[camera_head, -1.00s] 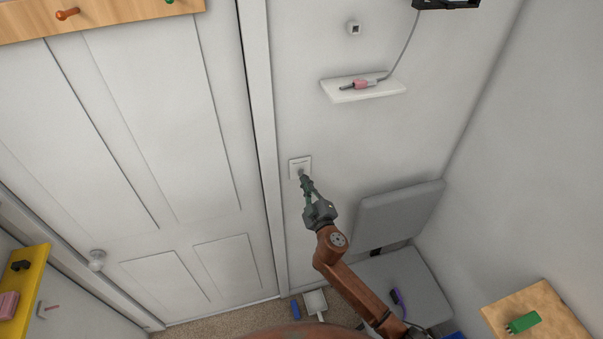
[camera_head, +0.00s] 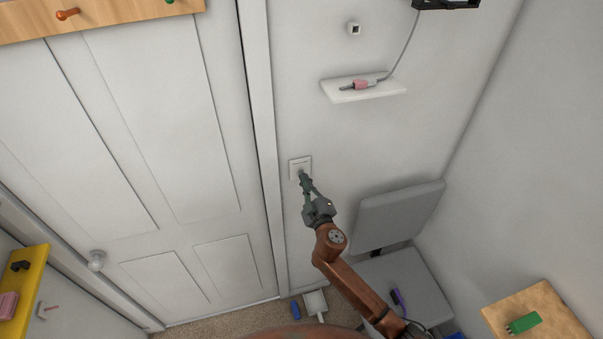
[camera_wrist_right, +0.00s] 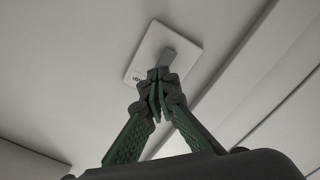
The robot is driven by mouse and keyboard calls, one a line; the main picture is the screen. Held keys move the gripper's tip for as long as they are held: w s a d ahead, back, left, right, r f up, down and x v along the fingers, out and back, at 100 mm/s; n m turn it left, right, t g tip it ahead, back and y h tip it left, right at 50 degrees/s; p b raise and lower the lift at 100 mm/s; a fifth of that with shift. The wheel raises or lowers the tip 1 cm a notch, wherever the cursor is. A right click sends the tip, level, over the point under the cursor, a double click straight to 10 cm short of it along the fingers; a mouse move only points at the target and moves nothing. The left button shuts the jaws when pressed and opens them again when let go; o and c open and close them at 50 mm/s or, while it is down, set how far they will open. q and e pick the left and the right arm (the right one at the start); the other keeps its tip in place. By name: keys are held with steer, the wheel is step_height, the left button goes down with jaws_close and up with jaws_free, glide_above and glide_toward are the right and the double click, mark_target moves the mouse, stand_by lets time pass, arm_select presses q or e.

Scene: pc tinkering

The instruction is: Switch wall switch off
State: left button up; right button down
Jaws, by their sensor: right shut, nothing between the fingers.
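The wall switch is a small white square plate (camera_head: 300,163) on the wall just right of the door frame. In the right wrist view the plate (camera_wrist_right: 188,42) shows a grey rocker (camera_wrist_right: 172,56) in its middle and a small dark label at its lower left. My right gripper (camera_head: 303,174) is shut and empty, with its fingertips at the lower part of the plate. In the right wrist view the fingertips (camera_wrist_right: 158,73) overlap the lower end of the rocker; they look at or very near it, but contact is not certain. My left gripper is not in view.
A white door (camera_head: 150,130) is left of the switch. A small white shelf (camera_head: 385,91) with a pink-handled tool is above right. A grey chair (camera_head: 398,215) stands right of my arm. A wooden table (camera_head: 560,315) with a green object is at lower right.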

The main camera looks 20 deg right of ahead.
steer(key=shift+w+b, duration=0.4)
steer(key=shift+w, duration=0.7)
stand_by(0.6)
steer(key=s+p, duration=0.1)
steer(key=s, duration=0.5)
stand_by(0.4)
